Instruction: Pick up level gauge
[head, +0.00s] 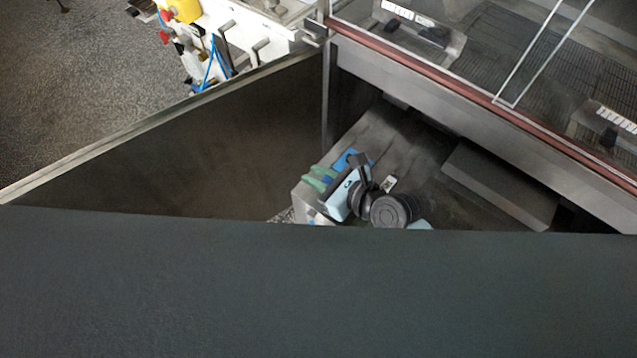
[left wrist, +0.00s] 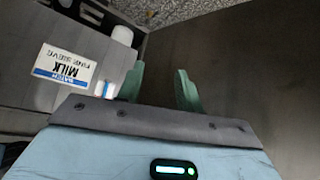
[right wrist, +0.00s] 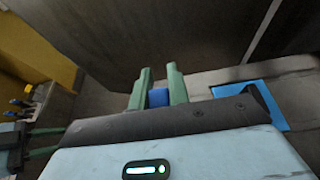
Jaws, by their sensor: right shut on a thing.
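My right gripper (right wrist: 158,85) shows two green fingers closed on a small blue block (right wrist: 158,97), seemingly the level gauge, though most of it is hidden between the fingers. In the head view the right gripper (head: 318,179) is over the edge of a grey surface, with blue between its fingers. My left gripper (left wrist: 160,88) has its green fingers apart with nothing between them.
A flat blue piece (right wrist: 262,95) lies on the grey surface beside the right gripper. A grey metal panel (head: 230,140) and a red-edged rail (head: 480,95) bound the space.

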